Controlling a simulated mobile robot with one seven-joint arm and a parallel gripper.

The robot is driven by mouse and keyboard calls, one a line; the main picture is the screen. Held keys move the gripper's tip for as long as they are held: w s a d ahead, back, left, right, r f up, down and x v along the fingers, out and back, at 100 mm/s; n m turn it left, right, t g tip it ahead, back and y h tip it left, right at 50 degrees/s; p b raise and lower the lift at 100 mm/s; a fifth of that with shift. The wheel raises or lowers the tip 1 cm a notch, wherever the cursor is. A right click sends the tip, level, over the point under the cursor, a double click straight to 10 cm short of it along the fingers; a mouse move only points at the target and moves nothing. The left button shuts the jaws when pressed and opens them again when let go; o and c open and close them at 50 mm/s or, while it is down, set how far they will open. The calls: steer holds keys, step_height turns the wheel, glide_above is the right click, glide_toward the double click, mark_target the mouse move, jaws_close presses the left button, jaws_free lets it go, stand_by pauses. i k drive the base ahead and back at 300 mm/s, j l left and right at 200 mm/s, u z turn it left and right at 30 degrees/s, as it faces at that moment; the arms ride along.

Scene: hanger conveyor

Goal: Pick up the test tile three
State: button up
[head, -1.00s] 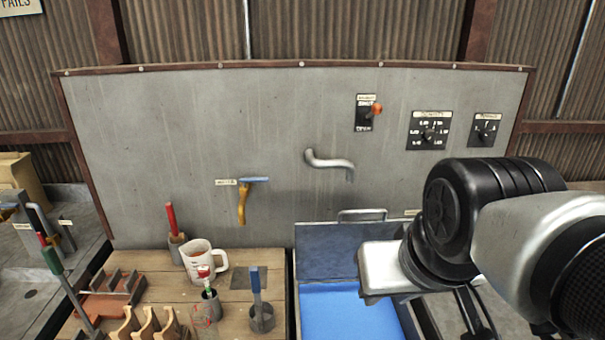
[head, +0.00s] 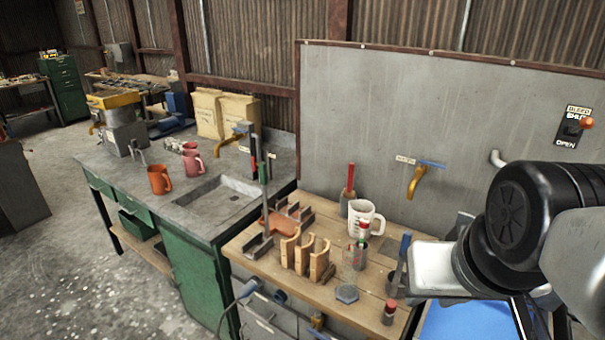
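No tile can be made out as test tile three; no number is readable on anything here. A flat terracotta piece (head: 279,223) lies in a slotted rack on the wooden bench top, left of a tan wooden cradle (head: 305,257); I cannot tell if it is a tile. My arm fills the right edge of the head view. Its pale end block hangs over the bench's right side, and my gripper (head: 524,316) shows only as dark parts low at the right, its fingertips not clear. No held object is visible.
The bench (head: 345,300) also holds a white jug (head: 364,218), a glass cylinder (head: 350,272) and several upright handled tools. A blue-bottomed basin (head: 455,322) sits to the right. Left is a grey counter with a sink (head: 212,200) and mugs (head: 160,180). Open floor (head: 90,260) lies further left.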

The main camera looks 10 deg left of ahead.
mark_target(289, 247)
steer(key=j+u, duration=0.1)
steer(key=u, duration=0.45)
steer(key=z, duration=1.6)
steer(key=u, duration=1.6)
steer(key=j+z, duration=0.15)
steer(key=z, duration=0.6)
steer(key=i+j+z, duration=0.2)
steer(key=j, duration=0.15)
steer(key=j+z, duration=0.2)
steer(key=j, duration=0.15)
steer(key=i+j+z, duration=0.2)
steer(key=j, duration=0.15)
steer(key=i+j+z, duration=0.15)
steer(key=j, duration=0.95)
steer(key=k, duration=0.1)
